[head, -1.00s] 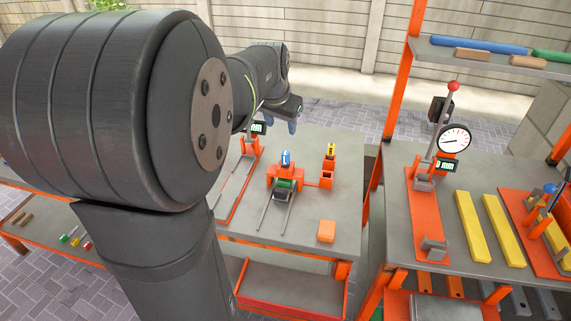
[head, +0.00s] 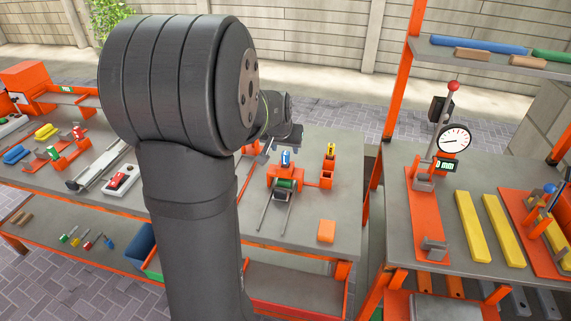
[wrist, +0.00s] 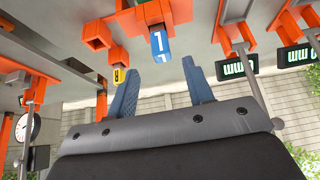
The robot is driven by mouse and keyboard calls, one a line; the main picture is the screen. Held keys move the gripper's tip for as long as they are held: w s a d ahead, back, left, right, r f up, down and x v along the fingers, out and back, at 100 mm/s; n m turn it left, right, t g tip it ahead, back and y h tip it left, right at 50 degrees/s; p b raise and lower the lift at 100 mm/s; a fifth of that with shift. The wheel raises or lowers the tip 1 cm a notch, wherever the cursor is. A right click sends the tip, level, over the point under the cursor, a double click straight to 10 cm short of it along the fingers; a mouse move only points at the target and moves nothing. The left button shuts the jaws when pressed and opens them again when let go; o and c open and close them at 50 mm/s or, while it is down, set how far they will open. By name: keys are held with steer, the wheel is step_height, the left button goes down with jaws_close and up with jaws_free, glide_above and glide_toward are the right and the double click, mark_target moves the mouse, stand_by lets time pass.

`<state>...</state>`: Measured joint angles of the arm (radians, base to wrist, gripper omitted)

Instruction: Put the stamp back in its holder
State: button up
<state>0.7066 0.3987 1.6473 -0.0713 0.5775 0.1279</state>
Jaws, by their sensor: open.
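A blue stamp-like block (head: 285,158) marked "1" stands on an orange fixture (head: 272,182) on the grey bench; it also shows in the wrist view (wrist: 159,42). A yellow block (head: 331,150) with a dark mark stands in a small orange holder; it also shows in the wrist view (wrist: 119,76). An orange square holder (head: 325,180) near it looks empty and also shows in the wrist view (wrist: 96,35). My gripper (head: 266,157) is left of the blue block. In the wrist view its blue fingers (wrist: 160,88) are apart, with nothing between them; the blue block is beyond the fingertips.
A green-and-black part (head: 285,184) with two rails sits in front of the blue block. An orange block (head: 326,231) lies near the bench's front edge. A gauge press (head: 446,140) stands on the right bench.

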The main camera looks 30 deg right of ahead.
mark_target(285, 153)
steer(key=shift+x, duration=2.9)
steer(key=shift+w+a, duration=0.1)
steer(key=shift+w, duration=0.05)
jaws_close()
steer(key=shift+r, duration=0.1)
step_height(285, 153, up, 27)
steer(key=s+d+f, duration=0.3)
steer(key=d+f, duration=0.2)
steer(key=f, duration=0.5)
steer(key=s+d+f, duration=0.4)
steer(key=d+f, duration=0.2)
steer(key=f, duration=0.4)
steer(key=shift+f, duration=0.35)
steer(key=shift+s+d, duration=0.1)
steer(key=shift+d, duration=0.05)
